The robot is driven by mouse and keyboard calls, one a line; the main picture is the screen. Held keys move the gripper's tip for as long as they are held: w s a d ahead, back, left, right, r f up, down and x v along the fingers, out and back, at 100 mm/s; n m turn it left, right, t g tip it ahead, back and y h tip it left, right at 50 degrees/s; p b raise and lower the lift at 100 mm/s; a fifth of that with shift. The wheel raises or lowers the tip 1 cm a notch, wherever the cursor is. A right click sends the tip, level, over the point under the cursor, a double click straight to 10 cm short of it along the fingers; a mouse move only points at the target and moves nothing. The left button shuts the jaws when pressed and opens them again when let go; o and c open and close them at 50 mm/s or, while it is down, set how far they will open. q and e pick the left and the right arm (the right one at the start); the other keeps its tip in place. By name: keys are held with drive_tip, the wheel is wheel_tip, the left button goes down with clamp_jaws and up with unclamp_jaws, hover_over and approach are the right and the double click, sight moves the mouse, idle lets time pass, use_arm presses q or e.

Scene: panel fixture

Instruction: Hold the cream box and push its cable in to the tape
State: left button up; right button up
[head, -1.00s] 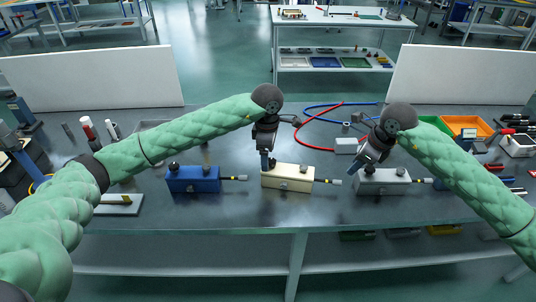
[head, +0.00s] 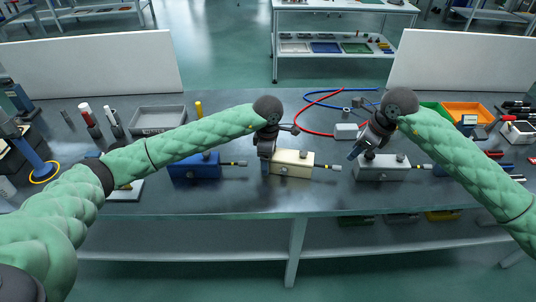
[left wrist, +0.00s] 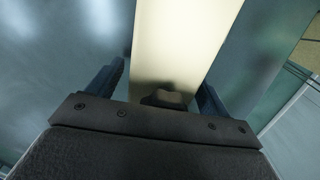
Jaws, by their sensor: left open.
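The cream box (head: 296,164) stands on the bench between the blue and grey boxes. Its cable (head: 325,167) sticks out of its right side, dark with a yellow band and a pale end. My left gripper (head: 267,161) is at the left end of the cream box. In the left wrist view the cream box (left wrist: 180,45) lies between the two open fingers of the left gripper (left wrist: 160,85), with gaps visible beside it. My right gripper (head: 361,151) is above the left end of the grey box; its finger gap is unclear.
The blue box (head: 197,168) is to the left and the grey box (head: 385,168) to the right, each with a similar cable. A small white block (head: 346,131) with red and blue cords lies behind. The bench front (head: 330,200) is clear.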

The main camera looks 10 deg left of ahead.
use_arm(q)
drive_tip(key=c, duration=1.4)
use_arm(e)
drive_tip(key=shift+o, duration=0.4)
drive_tip(key=shift+w+r, duration=1)
drive_tip(key=shift+r, duration=0.55)
drive_tip(key=n+g, duration=0.3)
drive_tip(key=n, duration=0.1)
approach(327, 167)
drive_tip(key=shift+y, duration=0.3)
drive_tip(key=f, duration=0.7)
drive_tip(key=shift+s+d+f, duration=0.2)
drive_tip(key=shift+d, duration=0.15)
